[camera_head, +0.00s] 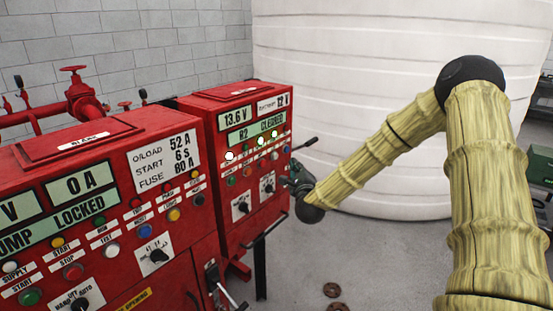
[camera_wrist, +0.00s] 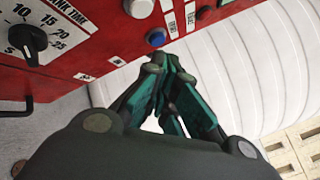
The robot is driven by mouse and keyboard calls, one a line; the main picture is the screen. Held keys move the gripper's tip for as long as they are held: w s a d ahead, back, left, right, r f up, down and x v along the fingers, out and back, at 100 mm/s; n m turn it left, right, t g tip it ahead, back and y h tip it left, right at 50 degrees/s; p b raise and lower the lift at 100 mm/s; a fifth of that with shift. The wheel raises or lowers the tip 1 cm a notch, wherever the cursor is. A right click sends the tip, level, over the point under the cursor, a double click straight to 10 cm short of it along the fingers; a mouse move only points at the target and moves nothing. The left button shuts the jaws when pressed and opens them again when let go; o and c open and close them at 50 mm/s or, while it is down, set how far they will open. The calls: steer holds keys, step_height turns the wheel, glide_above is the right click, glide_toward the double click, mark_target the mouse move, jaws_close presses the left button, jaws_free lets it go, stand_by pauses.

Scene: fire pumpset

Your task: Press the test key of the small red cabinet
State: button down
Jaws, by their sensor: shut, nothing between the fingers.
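The small red cabinet (camera_head: 240,225) stands at the centre of the head view, with lit displays, lamps, small buttons and two rotary knobs on its front. In the wrist view its red panel (camera_wrist: 90,50) shows a blue button (camera_wrist: 156,37), a white button (camera_wrist: 138,8) and a dial marked in seconds (camera_wrist: 28,40). Labels beside the buttons are too slanted to read surely, so I cannot tell which is the test key. My gripper (camera_wrist: 172,62) is shut and empty, its tips close to the blue button; contact is unclear. It also shows at the cabinet's right edge (camera_head: 288,181).
A larger red cabinet (camera_head: 110,255) with many buttons stands at the left, near the small one. A big white tank (camera_head: 380,30) rises behind. Red pipework with a valve wheel (camera_head: 73,69) is at the back left.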

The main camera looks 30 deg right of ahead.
mark_target(275, 156)
steer(key=shift+w+a+b, duration=0.3)
steer(key=shift+w, duration=0.35)
steer(key=shift+w+a+b, duration=0.25)
steer(key=shift+w, duration=0.4)
steer(key=shift+w+a+b, duration=0.3)
steer(key=shift+w, duration=0.35)
steer(key=shift+w+a+b, duration=0.15)
steer(key=shift+w+b, duration=0.15)
steer(key=shift+b, duration=0.2)
steer(key=shift+w+a+b, duration=0.2)
steer(key=shift+w+b, duration=0.2)
steer(key=shift+w, duration=0.05)
stand_by(0.9)
steer(key=shift+s, duration=0.1)
steer(key=shift+s+d, duration=0.3)
steer(key=shift+s, duration=0.35)
stand_by(0.4)
